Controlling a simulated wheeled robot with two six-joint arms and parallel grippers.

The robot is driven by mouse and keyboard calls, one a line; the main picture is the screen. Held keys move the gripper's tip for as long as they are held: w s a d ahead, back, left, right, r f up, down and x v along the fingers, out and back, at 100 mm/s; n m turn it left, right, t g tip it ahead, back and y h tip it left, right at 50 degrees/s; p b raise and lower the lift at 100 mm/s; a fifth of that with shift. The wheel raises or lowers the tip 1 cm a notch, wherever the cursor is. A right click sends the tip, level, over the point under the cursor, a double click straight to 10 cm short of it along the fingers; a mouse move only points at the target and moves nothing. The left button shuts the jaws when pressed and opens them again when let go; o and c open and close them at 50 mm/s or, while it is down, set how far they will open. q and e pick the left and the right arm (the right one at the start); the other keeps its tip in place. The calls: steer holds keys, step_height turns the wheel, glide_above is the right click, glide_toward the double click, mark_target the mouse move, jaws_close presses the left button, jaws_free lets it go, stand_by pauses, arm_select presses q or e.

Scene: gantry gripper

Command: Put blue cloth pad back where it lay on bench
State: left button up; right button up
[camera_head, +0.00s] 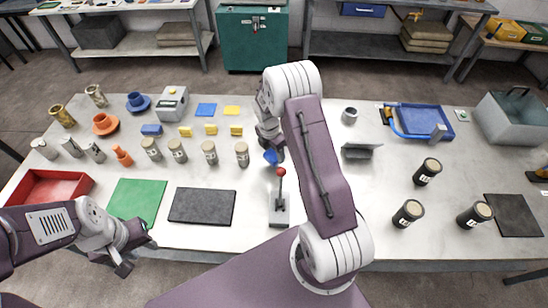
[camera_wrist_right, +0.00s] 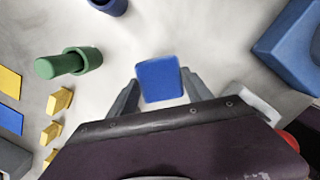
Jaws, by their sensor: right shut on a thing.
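A small blue pad (camera_wrist_right: 160,80) sits between the fingers of my right gripper (camera_wrist_right: 160,88) in the right wrist view. It also shows in the head view (camera_head: 271,156), partly hidden by my arm, just behind the red-knobbed lever (camera_head: 280,190). My right gripper is shut on it; I cannot tell whether the pad touches the bench. A flat blue square (camera_head: 206,110) and a blue block (camera_head: 152,130) lie apart on the bench (camera_head: 330,225), further left. My left gripper (camera_head: 138,256) is open and empty at the bench's front edge, by the green mat (camera_head: 137,199).
A green cylinder (camera_wrist_right: 68,63) shows in the wrist view. A blue tray (camera_head: 412,118) and a grey bracket (camera_head: 360,151) are to the right. Bare bench surrounds the held pad.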

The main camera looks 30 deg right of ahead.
mark_target(273, 154)
step_height(273, 154, down, 4)
steer(key=shift+w+p, duration=0.15)
steer(key=shift+p, duration=0.25)
steer(key=shift+f, duration=0.1)
steer(key=o, duration=1.2)
steer(key=shift+o, duration=0.6)
